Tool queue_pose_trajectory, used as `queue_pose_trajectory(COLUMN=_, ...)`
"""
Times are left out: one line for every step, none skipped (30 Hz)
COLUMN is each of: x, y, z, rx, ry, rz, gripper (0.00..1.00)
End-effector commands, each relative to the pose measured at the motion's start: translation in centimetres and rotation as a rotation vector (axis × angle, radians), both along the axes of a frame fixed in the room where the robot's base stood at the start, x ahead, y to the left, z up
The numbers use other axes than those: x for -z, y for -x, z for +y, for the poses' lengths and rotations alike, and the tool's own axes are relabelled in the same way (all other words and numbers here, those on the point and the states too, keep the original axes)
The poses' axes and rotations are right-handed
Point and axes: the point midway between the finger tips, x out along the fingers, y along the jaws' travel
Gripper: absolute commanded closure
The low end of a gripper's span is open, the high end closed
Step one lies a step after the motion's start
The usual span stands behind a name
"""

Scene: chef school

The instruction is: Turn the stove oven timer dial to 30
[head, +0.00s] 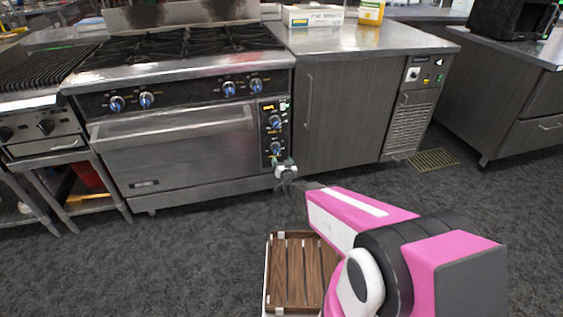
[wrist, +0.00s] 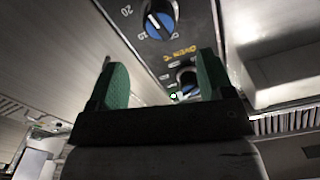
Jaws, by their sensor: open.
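The stove (head: 180,120) has an oven control panel at its right front edge. An upper dial (head: 276,122) and a lower dial (head: 275,148) sit on it. My gripper (head: 284,162) is open and empty, just below and right of the lower dial. In the wrist view, the gripper (wrist: 163,62) has green fingers spread apart. A blue-and-black dial (wrist: 160,18) marked 10 and 20 lies beyond the fingertips. A second dial (wrist: 188,80), near the "OVEN °C" label, shows between the fingers, partly covered. Neither dial is gripped; exact pointer settings are unclear.
The oven door (head: 185,150) with its long handle is left of the panel. A grey cabinet (head: 340,115) stands close on the right. A wooden slatted crate (head: 290,270) is on the floor near my arm. Carpet ahead of the stove is otherwise open.

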Motion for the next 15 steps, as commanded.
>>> queue_pose_trajectory(x=0.0, y=-0.01, z=0.0, rx=0.0, ry=0.001, rz=0.0, gripper=0.26)
queue_pose_trajectory(x=0.0, y=-0.01, z=0.0, rx=0.0, ry=0.004, rz=-0.001, gripper=0.26)
queue_pose_trajectory(x=0.0, y=-0.01, z=0.01, rx=0.0, ry=0.009, rz=-0.002, gripper=0.26)
queue_pose_trajectory(x=0.0, y=0.0, z=0.01, rx=0.0, ry=0.015, rz=-0.004, gripper=0.26)
queue_pose_trajectory(x=-0.01, y=0.0, z=0.02, rx=0.0, ry=0.024, rz=-0.007, gripper=0.26)
queue_pose_trajectory(x=-0.01, y=0.0, z=0.02, rx=0.0, ry=0.037, rz=-0.011, gripper=0.26)
queue_pose_trajectory(x=-0.02, y=0.0, z=0.03, rx=0.0, ry=0.048, rz=-0.014, gripper=0.26)
queue_pose_trajectory(x=-0.01, y=-0.01, z=0.03, rx=0.0, ry=0.062, rz=-0.017, gripper=0.26)
queue_pose_trajectory(x=-0.01, y=0.0, z=0.04, rx=0.0, ry=0.076, rz=-0.021, gripper=0.26)
queue_pose_trajectory(x=-0.02, y=-0.01, z=0.05, rx=0.0, ry=0.089, rz=-0.024, gripper=0.26)
queue_pose_trajectory(x=-0.01, y=-0.01, z=0.05, rx=0.0, ry=0.099, rz=-0.028, gripper=0.26)
queue_pose_trajectory(x=-0.03, y=-0.01, z=0.06, rx=0.0, ry=0.113, rz=-0.031, gripper=0.26)
queue_pose_trajectory(x=-0.02, y=-0.01, z=0.06, rx=0.0, ry=0.121, rz=-0.034, gripper=0.26)
queue_pose_trajectory(x=-0.02, y=-0.01, z=0.06, rx=0.0, ry=0.129, rz=-0.036, gripper=0.26)
queue_pose_trajectory(x=-0.02, y=-0.01, z=0.07, rx=0.0, ry=0.138, rz=-0.039, gripper=0.26)
